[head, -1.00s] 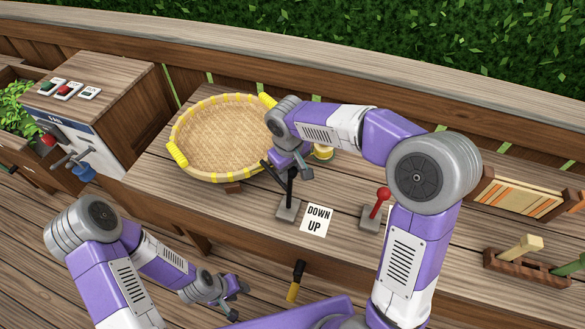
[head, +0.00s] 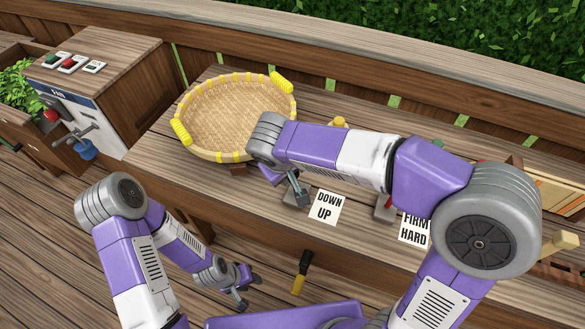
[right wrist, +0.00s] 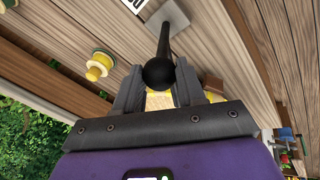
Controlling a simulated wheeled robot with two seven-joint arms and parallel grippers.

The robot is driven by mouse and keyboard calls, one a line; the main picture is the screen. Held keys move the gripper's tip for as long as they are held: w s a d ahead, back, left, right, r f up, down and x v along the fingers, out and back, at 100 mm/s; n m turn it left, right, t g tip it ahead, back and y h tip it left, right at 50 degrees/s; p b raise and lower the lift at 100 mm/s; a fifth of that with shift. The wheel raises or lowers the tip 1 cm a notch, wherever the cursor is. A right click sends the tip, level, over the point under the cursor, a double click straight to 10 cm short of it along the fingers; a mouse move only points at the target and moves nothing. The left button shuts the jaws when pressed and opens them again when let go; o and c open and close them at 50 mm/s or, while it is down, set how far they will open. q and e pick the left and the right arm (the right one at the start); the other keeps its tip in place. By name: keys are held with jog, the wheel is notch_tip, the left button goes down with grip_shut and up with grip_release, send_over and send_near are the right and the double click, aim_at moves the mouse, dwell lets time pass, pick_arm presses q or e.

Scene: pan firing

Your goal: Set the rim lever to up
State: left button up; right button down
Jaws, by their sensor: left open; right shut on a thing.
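The black rim lever (right wrist: 161,45) rises from a grey base plate (right wrist: 168,13) in the right wrist view, with its round knob towards the camera. My right gripper (right wrist: 160,90) is shut on the lever by the knob. In the head view my right gripper (head: 298,190) is just above the lever's base plate (head: 291,205), and my arm hides most of the lever. A white card reading DOWN above UP (head: 326,207) lies right of the base. My left gripper (head: 246,288) is open and empty, low over the floor, away from the lever.
A round woven basket (head: 235,112) with yellow handles sits behind the lever. A FIRM/HARD card (head: 414,229) lies to the right, partly behind my arm. A black-and-yellow handle (head: 302,272) shows near the bench front. A control cabinet (head: 95,85) stands at left.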

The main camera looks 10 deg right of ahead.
jog(key=shift+s+a+f, duration=0.15)
jog(key=shift+s+f, duration=0.05)
jog(key=shift+f, duration=0.05)
jog(key=c, duration=1)
grip_release()
jog(key=shift+c, duration=0.2)
jog(key=o, duration=0.4)
jog(key=shift+r, duration=0.1)
jog(key=shift+c, duration=0.2)
jog(key=shift+r, duration=0.4)
jog(key=p+v, duration=0.2)
jog(key=v, duration=0.5)
jog(key=shift+f, duration=0.15)
